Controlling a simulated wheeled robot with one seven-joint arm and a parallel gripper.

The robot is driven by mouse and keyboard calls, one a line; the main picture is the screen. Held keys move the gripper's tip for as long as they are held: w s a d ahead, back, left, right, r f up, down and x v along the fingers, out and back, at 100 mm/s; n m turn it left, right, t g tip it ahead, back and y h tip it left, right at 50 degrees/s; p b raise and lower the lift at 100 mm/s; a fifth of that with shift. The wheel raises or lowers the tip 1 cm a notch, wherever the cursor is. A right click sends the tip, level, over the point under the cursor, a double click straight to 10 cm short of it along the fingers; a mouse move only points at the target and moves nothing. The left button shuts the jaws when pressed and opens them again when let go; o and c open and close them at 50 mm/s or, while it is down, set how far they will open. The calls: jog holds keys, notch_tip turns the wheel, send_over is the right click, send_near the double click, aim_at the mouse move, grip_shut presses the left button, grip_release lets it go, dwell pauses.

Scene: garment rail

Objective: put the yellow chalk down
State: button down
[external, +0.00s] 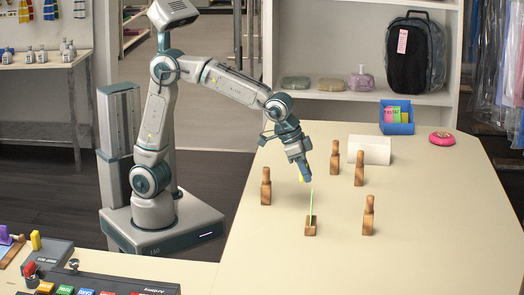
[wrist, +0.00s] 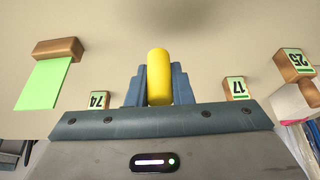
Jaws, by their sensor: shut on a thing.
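The yellow chalk (wrist: 159,76) is a short, thick cylinder held between the two blue fingers of my gripper (wrist: 159,88) in the wrist view. In the external view my gripper (external: 302,172) points down over the left part of the cream table, and a bit of the yellow chalk (external: 301,179) shows at its tips. The chalk appears to be above the tabletop; the exact gap is hard to tell.
A wooden block with an upright green card (external: 310,226) stands just in front of my gripper. Several wooden posts, including one at left (external: 266,186) and one at right (external: 368,215), stand around. A white roll (external: 370,149), blue box (external: 397,117) and pink disc (external: 442,138) lie farther back.

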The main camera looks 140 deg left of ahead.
send_over(321, 199)
jog(key=s, duration=0.1)
jog(key=f, duration=0.1)
jog(key=d+f, duration=0.1)
jog(key=f, duration=0.1)
jog(key=shift+s, duration=0.15)
jog(key=shift+f, duration=2)
jog(key=shift+f, duration=0.15)
jog(key=shift+f, duration=0.1)
jog(key=c, duration=1.3)
grip_release()
jog(key=shift+r, duration=0.5)
jog(key=v, duration=1.1)
jog(key=shift+s+r, duration=0.1)
jog(key=shift+r, duration=0.1)
